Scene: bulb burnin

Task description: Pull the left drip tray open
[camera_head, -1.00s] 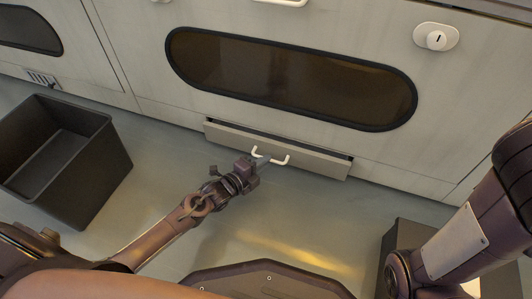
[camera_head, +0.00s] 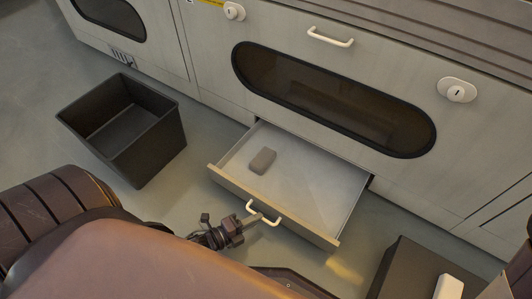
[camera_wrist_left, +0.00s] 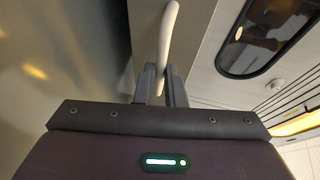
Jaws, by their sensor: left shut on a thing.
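The left drip tray (camera_head: 315,183) is a shallow drawer at the foot of the pale cabinet, and it stands well out from the cabinet front. A small grey-brown block (camera_head: 262,161) lies inside it, toward the left. My left gripper (camera_head: 246,220) is at the tray's white bar handle (camera_head: 264,213), shut on it. In the left wrist view the two fingers (camera_wrist_left: 162,84) close around the white handle (camera_wrist_left: 168,40). My right gripper is not in view.
An open black bin (camera_head: 125,130) stands on the floor at the left. A dark box (camera_head: 425,270) with a white object (camera_head: 449,287) on it is at the lower right. The cabinet has an oval dark window (camera_head: 333,98), a white upper handle (camera_head: 330,37) and keyed locks (camera_head: 457,90).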

